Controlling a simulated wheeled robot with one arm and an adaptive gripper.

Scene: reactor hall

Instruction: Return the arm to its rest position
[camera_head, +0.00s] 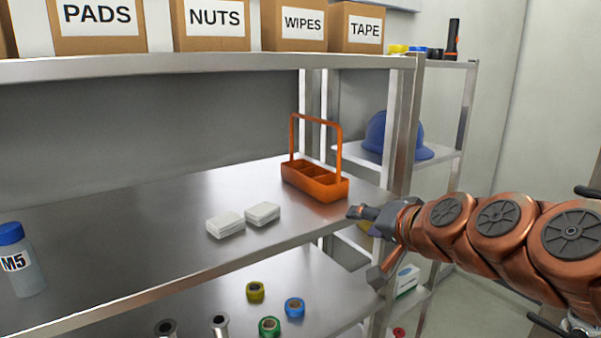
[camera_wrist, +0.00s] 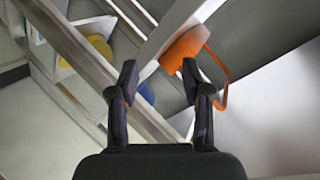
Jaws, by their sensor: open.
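My arm (camera_head: 500,228) is copper-coloured and reaches in from the right edge in the head view. My gripper (camera_head: 362,245) is at its left end, in front of the shelf's right post. Its two fingers are spread apart, one toward the shelf and one lower down. In the wrist view my gripper (camera_wrist: 158,80) shows two dark fingers with a gap between them and nothing held. Beyond the fingers are shelf bars and part of the orange caddy (camera_wrist: 186,48).
The orange caddy (camera_head: 315,186) stands on the middle shelf (camera_head: 120,240), close left of my gripper. Two white stacks (camera_head: 226,224) and an M5 bottle (camera_head: 18,262) are farther left. Tape rolls (camera_head: 269,326) lie below. A blue helmet (camera_head: 378,135) sits on the rack behind.

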